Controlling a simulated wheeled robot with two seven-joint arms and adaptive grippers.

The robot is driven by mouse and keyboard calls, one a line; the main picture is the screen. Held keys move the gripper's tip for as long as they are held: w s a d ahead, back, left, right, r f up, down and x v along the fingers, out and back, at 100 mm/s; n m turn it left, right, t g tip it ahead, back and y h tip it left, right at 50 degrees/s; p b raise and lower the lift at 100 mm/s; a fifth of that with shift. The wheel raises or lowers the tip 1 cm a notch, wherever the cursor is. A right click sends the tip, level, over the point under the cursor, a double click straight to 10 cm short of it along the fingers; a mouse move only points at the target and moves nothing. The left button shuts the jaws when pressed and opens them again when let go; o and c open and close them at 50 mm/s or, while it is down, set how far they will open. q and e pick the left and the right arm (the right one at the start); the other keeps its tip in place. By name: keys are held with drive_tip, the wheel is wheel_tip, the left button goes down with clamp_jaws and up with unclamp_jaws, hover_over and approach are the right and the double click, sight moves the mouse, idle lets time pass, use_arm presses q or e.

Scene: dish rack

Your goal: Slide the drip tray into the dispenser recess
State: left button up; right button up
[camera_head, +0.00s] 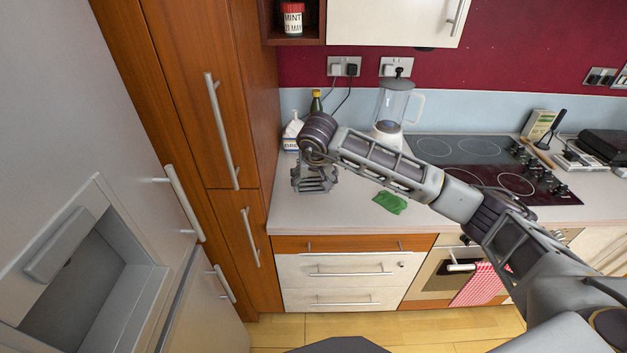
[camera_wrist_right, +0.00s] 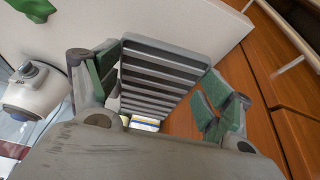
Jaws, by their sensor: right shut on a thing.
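The drip tray (camera_wrist_right: 152,85) is a grey slatted plate in the right wrist view. It sits between the green-padded fingers of my right gripper (camera_wrist_right: 165,95), which is shut on it. In the head view my right gripper (camera_head: 314,178) points down at the left end of the worktop, and tray and fingers are hard to tell apart there. The dispenser recess (camera_head: 85,290) is a grey cavity in the fridge front at lower left. It looks empty, and the gripper is well to its right. My left gripper is not in view.
Tall wooden cabinets (camera_head: 190,90) with bar handles stand between the fridge and worktop. A fridge handle (camera_head: 184,203) sticks out right of the recess. A blender (camera_head: 392,105), a bottle (camera_head: 316,101) and a green cloth (camera_head: 389,202) are on the worktop (camera_head: 340,218).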

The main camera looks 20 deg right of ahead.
drive_tip(key=shift+f+b, duration=0.55)
drive_tip(key=shift+f, duration=0.3)
